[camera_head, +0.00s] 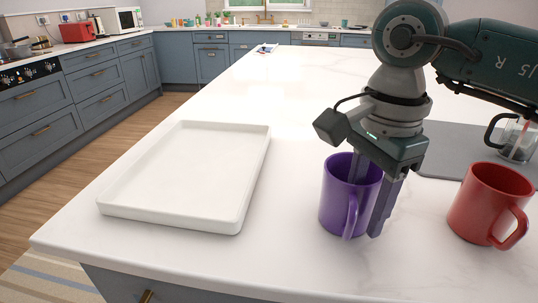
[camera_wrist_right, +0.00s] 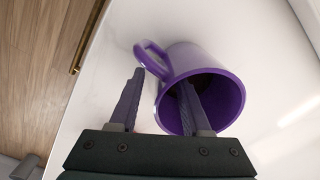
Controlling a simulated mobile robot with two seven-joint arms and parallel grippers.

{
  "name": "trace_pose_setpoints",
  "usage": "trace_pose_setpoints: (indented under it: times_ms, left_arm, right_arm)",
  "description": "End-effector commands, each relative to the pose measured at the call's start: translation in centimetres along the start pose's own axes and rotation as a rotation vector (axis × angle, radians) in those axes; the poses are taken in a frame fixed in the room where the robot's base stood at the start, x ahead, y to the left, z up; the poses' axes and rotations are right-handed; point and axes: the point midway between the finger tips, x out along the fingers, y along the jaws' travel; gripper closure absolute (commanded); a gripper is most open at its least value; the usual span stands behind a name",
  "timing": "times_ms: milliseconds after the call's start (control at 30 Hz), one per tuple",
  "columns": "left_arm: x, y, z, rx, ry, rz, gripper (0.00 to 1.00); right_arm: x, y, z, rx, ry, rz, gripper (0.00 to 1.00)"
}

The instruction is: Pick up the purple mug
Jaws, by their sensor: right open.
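The purple mug (camera_head: 334,205) stands upright on the white counter, its handle toward the front right in the head view. My right gripper (camera_head: 372,205) is open and reaches down at the mug. One finger is inside the mug's mouth and the other is outside, near the handle. The wrist view shows the mug (camera_wrist_right: 215,65) with the gripper (camera_wrist_right: 160,100) astride its rim; the handle is beside the outer finger. I cannot tell whether either finger touches the wall. My left gripper is not in view.
A white tray (camera_head: 262,150) lies to the left of the mug. A red mug (camera_head: 485,203) stands to the right. Behind it, a glass pot (camera_head: 515,138) is on a grey mat (camera_head: 452,140). The counter's front edge is close to the mug.

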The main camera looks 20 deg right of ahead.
Motion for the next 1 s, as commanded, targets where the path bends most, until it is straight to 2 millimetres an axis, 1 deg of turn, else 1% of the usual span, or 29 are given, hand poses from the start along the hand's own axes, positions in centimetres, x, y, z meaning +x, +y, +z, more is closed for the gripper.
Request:
trace_pose_setpoints:
  times_ms: [167, 500, 600, 1000]
  left_arm:
    - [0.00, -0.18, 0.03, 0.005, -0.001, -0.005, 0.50]
    - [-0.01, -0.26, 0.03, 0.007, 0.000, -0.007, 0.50]
    - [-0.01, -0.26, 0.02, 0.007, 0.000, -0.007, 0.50]
    - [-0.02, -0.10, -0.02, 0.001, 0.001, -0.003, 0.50]
  right_arm:
    - [-0.01, -0.02, -0.01, 0.000, 0.000, 0.000, 0.52]
    - [-0.05, -0.01, -0.01, 0.000, 0.000, 0.000, 0.91]
    - [-0.05, -0.01, -0.02, 0.000, 0.000, 0.000, 1.00]
    - [-0.06, -0.01, -0.01, 0.001, 0.000, 0.000, 1.00]
